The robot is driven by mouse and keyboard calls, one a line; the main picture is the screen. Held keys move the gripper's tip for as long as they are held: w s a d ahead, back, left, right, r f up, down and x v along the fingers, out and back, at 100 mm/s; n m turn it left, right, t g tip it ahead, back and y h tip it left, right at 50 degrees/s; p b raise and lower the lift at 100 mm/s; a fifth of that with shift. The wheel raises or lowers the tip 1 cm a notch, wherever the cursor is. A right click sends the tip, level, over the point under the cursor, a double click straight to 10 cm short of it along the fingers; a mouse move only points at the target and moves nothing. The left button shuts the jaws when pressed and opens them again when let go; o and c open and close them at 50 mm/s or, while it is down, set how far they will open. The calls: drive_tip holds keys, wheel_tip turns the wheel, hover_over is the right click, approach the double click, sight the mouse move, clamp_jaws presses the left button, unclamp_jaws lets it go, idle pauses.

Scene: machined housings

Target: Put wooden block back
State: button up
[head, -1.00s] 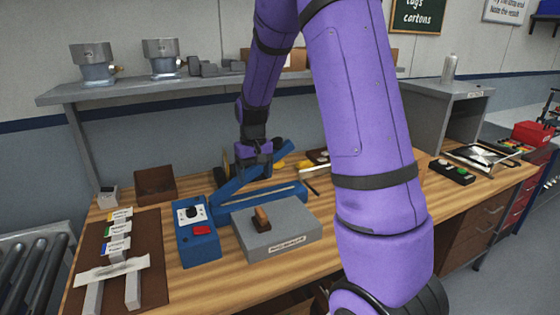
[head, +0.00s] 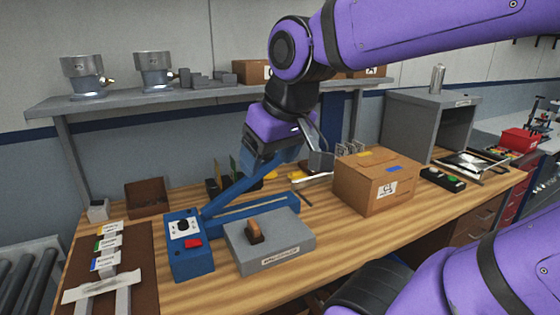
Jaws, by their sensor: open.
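A small brown wooden block (head: 254,230) stands on top of a grey slab (head: 271,248) with a label on its front, near the front of the bench. My gripper (head: 287,155) is open, with nothing seen between its jaws. It hangs above and behind the block, over the raised blue arm of a bench device (head: 190,255), and is apart from the block. Its fingertips are partly hard to make out against the blue device.
A cardboard box (head: 374,190) stands right of the slab. A brown open bin (head: 147,197) and a mat (head: 140,270) with labelled strips are at left. A shelf (head: 110,102) with metal housings runs behind. Some bare wood lies in front of the cardboard box.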

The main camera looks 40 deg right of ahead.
drive_tip(key=shift+s+a+r+t, duration=0.1)
drive_tip(key=shift+s+a+t, duration=0.05)
drive_tip(key=shift+s, duration=0.7)
drive_tip(key=shift+s+a+t, duration=0.15)
drive_tip(key=shift+s, duration=0.65)
